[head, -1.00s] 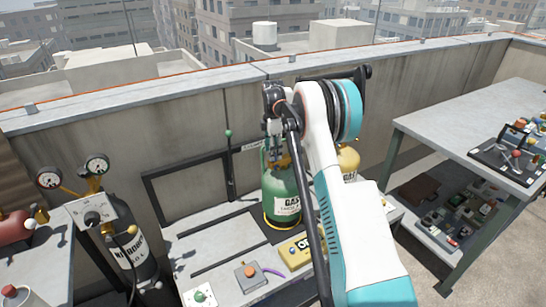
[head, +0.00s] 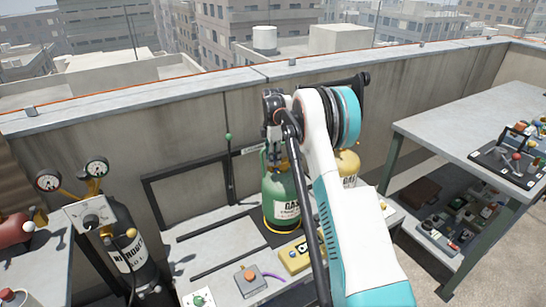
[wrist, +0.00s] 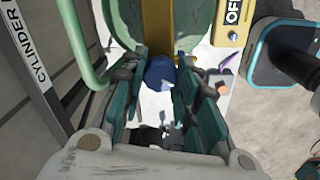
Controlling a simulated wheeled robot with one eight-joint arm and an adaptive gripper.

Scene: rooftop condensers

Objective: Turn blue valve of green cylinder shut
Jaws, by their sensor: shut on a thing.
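The green cylinder (head: 280,200), with a GAS label, stands upright on the grey bench. Its top is partly hidden by my wrist and gripper in the head view. My gripper (wrist: 161,76) reaches down to it from above. In the wrist view the round blue valve (wrist: 160,70) sits between my two fingers, one on each side, and they are shut on it. How far the valve is turned cannot be told.
A yellow box (head: 296,255) and a box with an orange button (head: 249,279) lie in front.

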